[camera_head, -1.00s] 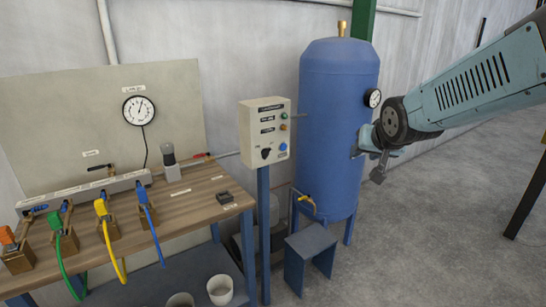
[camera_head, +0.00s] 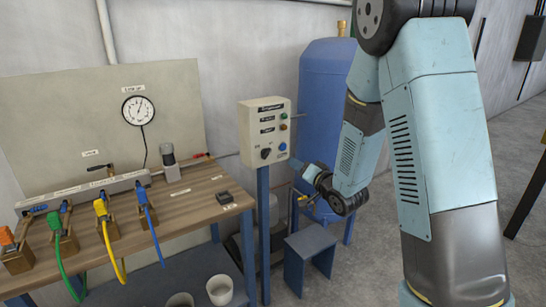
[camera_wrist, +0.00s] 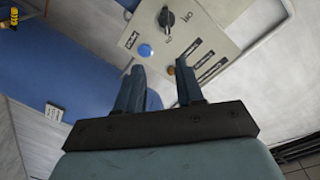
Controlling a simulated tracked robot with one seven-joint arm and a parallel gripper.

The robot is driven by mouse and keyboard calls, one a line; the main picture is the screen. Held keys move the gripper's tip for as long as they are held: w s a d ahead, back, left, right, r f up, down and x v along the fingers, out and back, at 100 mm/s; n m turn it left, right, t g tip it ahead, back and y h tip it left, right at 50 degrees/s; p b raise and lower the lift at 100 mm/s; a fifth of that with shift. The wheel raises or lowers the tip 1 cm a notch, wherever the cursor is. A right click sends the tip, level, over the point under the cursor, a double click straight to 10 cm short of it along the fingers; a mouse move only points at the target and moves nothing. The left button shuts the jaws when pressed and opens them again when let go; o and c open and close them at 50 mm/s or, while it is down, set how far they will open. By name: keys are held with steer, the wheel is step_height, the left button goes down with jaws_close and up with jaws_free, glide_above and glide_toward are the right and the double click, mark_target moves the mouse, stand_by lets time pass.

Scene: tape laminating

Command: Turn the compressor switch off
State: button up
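The compressor switch (camera_head: 265,154) is a black rotary knob low on the front of a cream control box (camera_head: 250,125). In the wrist view the knob (camera_wrist: 166,18) is at the top, beyond my fingertips, with small marks beside it. I cannot tell its exact setting. A blue button (camera_wrist: 145,51) shows between the knob and my fingers. My gripper (camera_wrist: 158,67) is open and empty, its two fingers apart in front of the box. In the head view my gripper (camera_head: 301,167) is just right of the box's lower edge, apart from the knob.
A blue tank (camera_head: 322,80) stands behind my arm, right of the box. A blue stool (camera_head: 310,243) stands below. The space before the box is clear.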

mark_target(266, 153)
steer(key=shift+y, duration=0.5)
steer(key=x, duration=0.9)
steer(key=a+f+x, duration=0.1)
steer(key=x, duration=0.4)
steer(key=shift+s+a+f, duration=0.1)
steer(key=shift+s, duration=0.2)
jaws_close()
